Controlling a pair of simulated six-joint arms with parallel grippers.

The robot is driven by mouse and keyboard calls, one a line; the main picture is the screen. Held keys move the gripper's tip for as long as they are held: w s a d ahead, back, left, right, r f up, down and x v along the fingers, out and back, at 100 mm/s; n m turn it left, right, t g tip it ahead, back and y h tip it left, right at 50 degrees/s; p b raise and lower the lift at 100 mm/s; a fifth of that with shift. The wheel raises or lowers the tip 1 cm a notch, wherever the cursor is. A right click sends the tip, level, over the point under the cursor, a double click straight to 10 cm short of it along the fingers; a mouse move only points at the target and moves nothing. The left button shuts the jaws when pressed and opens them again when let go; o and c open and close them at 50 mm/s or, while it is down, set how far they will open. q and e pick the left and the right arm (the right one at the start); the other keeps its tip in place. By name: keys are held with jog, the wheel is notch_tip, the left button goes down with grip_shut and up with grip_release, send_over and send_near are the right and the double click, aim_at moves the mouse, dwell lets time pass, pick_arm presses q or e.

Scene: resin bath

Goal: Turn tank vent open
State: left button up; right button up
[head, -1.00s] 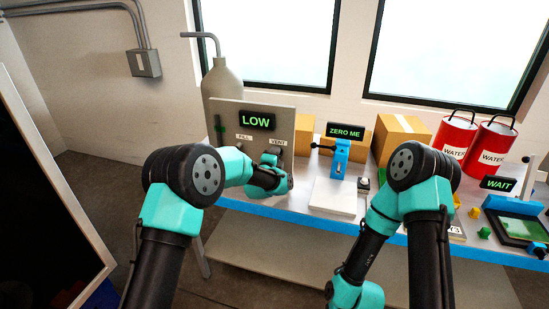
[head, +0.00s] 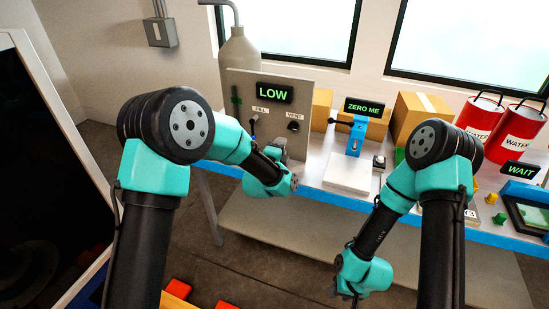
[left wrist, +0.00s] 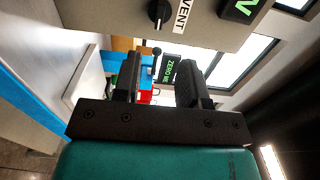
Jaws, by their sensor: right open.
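The vent knob (head: 294,126) is a round black knob under the VENT label on the grey tank panel (head: 312,90). In the left wrist view the vent knob (left wrist: 159,12) shows at the top edge with a pale pointer mark. My left gripper (head: 279,146) is just below the knob and apart from it. In the left wrist view my left gripper (left wrist: 159,72) has its two dark fingers spread with nothing between them. My right gripper (head: 349,289) hangs low in front of the bench, open and small in view.
The panel display (head: 274,93) reads LOW, with a FILL control (head: 253,127) left of the vent. A blue stand (head: 356,136) with a ZERO ME display and a white plate (head: 349,174) stand to the right. Red water cans (head: 517,133) are at the far right.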

pick_arm(q)
jog(key=v, duration=0.5)
jog(key=shift+s+a, duration=0.15)
jog(key=shift+s, duration=0.15)
jog(key=s+a+f+n+g+y, duration=0.2)
jog(key=s+a+f+n+g, duration=0.3)
jog(key=a+f, duration=0.45)
jog(key=s+a+f+n+g+y, duration=0.1)
jog(key=s+a+f+n+g, duration=0.2)
jog(key=s+a+f+n, duration=0.7)
jog(key=s+a+f+n+g, duration=0.2)
jog(key=s+f+n+g, duration=0.2)
jog(key=s+f, duration=0.2)
jog(key=s+a+f+n+g, duration=0.3)
jog(key=s+f+n, duration=0.2)
jog(key=s, duration=0.4)
jog(key=shift+s+f+n+g, duration=0.3)
jog(key=shift+f+g, duration=0.1)
jog(key=shift+f, duration=0.4)
jog(key=shift+a, duration=0.1)
jog(key=shift+c, duration=0.3)
